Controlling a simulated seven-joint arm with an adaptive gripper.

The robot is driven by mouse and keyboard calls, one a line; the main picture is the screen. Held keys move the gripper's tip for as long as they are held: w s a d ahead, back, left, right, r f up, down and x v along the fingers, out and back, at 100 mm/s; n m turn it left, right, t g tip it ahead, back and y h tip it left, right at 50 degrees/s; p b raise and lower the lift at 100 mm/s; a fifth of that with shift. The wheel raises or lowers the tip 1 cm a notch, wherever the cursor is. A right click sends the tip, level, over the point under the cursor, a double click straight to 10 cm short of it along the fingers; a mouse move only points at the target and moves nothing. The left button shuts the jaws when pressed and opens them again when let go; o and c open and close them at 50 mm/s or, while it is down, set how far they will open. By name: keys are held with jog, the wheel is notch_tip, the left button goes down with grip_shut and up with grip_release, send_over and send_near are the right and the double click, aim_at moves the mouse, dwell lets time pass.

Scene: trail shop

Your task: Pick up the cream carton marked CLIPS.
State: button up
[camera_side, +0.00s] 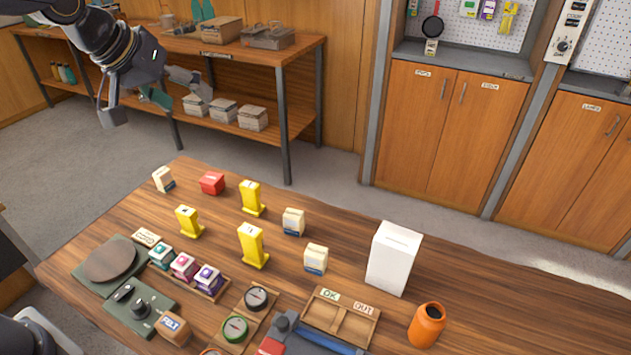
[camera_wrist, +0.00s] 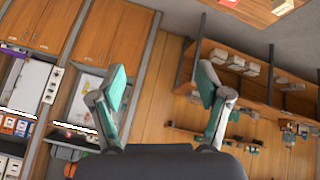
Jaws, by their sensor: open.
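Three cream cartons with blue lower bands stand on the wooden table in the side view: one at the far left corner (camera_side: 163,179), one near the middle (camera_side: 293,222) and one nearer the front (camera_side: 316,259). Their lettering is too small to read, so I cannot tell which is marked CLIPS. My gripper (camera_side: 133,105) is high at the upper left, beyond the table's far left corner and well away from the cartons. Its fingers are spread and empty; it also shows in the wrist view (camera_wrist: 162,85), aimed at shelves and wall.
A red box (camera_side: 212,183) and several yellow stands (camera_side: 252,247) are among the cartons. A tall white box (camera_side: 394,258), an orange jar (camera_side: 426,325) and a divided OK/OUT tray (camera_side: 341,316) stand at the right. Small coloured boxes (camera_side: 184,266) line the front left.

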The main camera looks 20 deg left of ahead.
jog(key=w+d+f+g, duration=0.1)
jog(key=w+d+f, duration=0.4)
jog(key=w+f, duration=0.25)
jog(key=m+g+y, duration=0.1)
jog(key=m+g, duration=0.1)
send_near(294, 214)
jog(key=x, duration=0.7)
jog(key=shift+w+f, duration=0.15)
jog(key=shift+f, duration=0.15)
jog(key=x, duration=0.5)
jog(key=shift+a+f, duration=0.15)
jog(key=shift+f, duration=0.2)
jog(key=shift+c, duration=0.2)
jog(key=c, duration=1.2)
